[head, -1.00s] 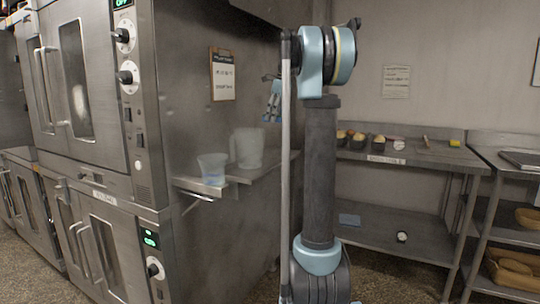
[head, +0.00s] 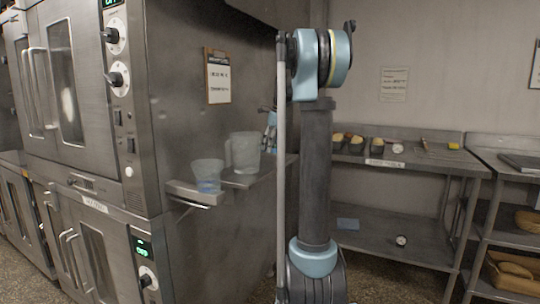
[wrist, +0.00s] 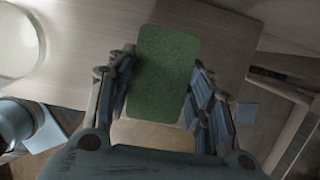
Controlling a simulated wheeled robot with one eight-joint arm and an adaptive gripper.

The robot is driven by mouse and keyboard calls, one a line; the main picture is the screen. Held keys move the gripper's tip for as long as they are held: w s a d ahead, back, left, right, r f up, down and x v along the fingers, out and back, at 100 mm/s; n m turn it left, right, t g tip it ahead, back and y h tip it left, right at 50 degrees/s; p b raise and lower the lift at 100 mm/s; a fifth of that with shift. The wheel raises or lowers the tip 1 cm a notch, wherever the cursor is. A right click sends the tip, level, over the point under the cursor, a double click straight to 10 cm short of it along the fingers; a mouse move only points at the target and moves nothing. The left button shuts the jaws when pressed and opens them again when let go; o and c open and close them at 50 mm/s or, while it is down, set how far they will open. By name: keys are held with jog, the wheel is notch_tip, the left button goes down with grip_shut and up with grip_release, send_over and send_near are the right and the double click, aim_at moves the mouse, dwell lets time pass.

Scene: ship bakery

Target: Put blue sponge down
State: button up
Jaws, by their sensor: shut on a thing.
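My gripper (wrist: 160,95) is shut on a sponge (wrist: 166,70) whose visible face is green. No blue on it shows; its sides and underside are hidden. It is held over a pale surface (wrist: 95,50), and I cannot tell whether they touch. In the head view my gripper (head: 270,126) is small, partly hidden by my arm, near the steel side shelf (head: 235,182). The held sponge cannot be made out there.
A clear pitcher (head: 243,153) and a clear measuring cup (head: 208,175) stand by the oven's side. A steel table (head: 425,162) at the back holds several dark containers and a small yellow block (head: 454,146).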

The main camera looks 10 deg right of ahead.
jog(key=shift+f, duration=1.75)
jog(key=o, duration=0.7)
jog(key=v, duration=1.2)
jog(key=s+a+f+n+h, duration=0.1)
jog(key=s+a+f+n, duration=0.1)
jog(key=s+f+n, duration=0.75)
jog(key=s+a+f+n+h, duration=0.1)
jog(key=s+f+n, duration=0.3)
jog(key=s, duration=1.1)
jog(key=s+f+n, duration=0.4)
jog(key=s+f, duration=0.2)
jog(key=s+f+n, duration=0.4)
jog(key=s+f, duration=0.1)
jog(key=f, duration=0.2)
jog(key=s+f+n, duration=0.4)
jog(key=s+f, duration=0.2)
jog(key=f, duration=0.1)
jog(key=shift+s+f+h, duration=0.1)
jog(key=shift+s+h, duration=0.2)
jog(key=shift+s, duration=0.05)
